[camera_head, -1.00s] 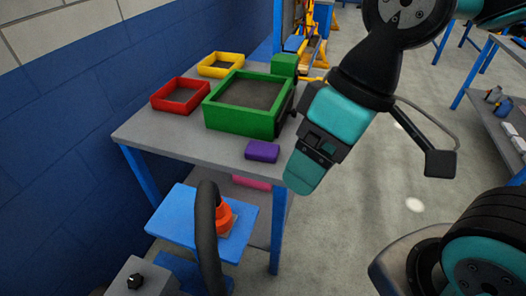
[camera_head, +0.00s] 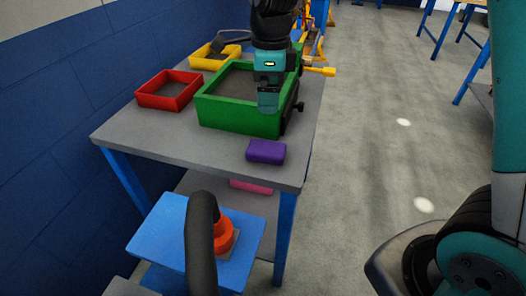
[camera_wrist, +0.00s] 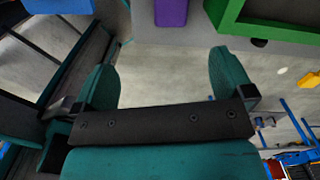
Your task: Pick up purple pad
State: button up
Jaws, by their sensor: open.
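The purple pad (camera_head: 266,151) lies flat on the grey table (camera_head: 140,135), close to its front edge and in front of the green frame (camera_head: 238,117). In the wrist view the purple pad (camera_wrist: 171,12) shows at the top edge, partly cut off, beyond my fingertips. My gripper (camera_head: 269,105) hangs over the green frame's front right area, behind the pad in the head view. In the wrist view my gripper (camera_wrist: 165,75) has its two teal fingers wide apart with nothing between them.
A red frame (camera_head: 169,90) and a yellow frame (camera_head: 214,56) stand further back left. A pink pad (camera_head: 251,187) lies on the lower shelf. A blue stand (camera_head: 160,237) with an orange cone-like object (camera_head: 222,234) is in front. Open floor lies right.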

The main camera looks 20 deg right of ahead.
jog(key=w+f+m, duration=0.2)
send_over(267, 148)
jog(key=f, duration=1)
jog(key=shift+a+f, duration=0.2)
jog(key=shift+f, duration=0.05)
jog(key=shift+d+f, duration=0.15)
jog(key=shift+f, duration=2.85)
jog(key=c, duration=1)
